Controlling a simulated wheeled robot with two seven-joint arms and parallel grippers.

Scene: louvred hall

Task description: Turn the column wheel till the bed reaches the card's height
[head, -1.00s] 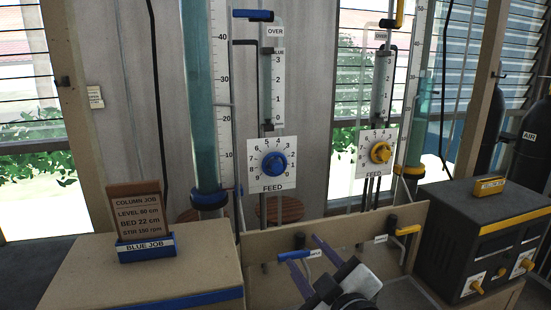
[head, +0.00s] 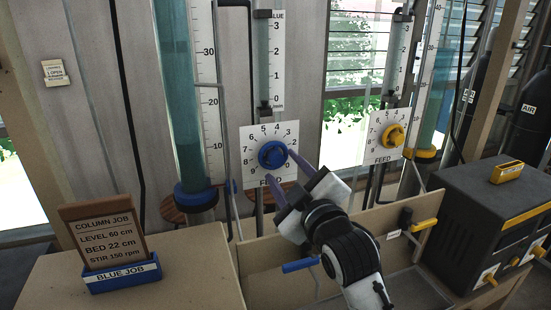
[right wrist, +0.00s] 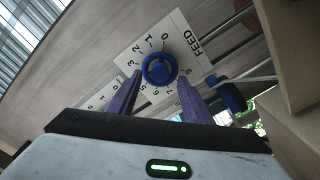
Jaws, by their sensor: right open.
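The job card (head: 108,232) stands in a blue holder at the lower left and reads BED 22 cm. The blue wheel (head: 272,154) sits on a white numbered FEED dial plate. The blue-collared column (head: 175,85) holds teal contents beside a centimetre scale (head: 208,110); I cannot make out the bed's top edge. My right gripper (head: 278,166) is open at the blue wheel. In the right wrist view its purple fingers stand on either side of the wheel (right wrist: 159,68); contact is unclear. My left gripper is out of view.
A yellow wheel (head: 393,137) on a second FEED plate is to the right. Below are a low tan panel, a blue-handled valve (head: 299,266) and a yellow-handled valve (head: 424,224). A dark box (head: 470,220) stands at the right.

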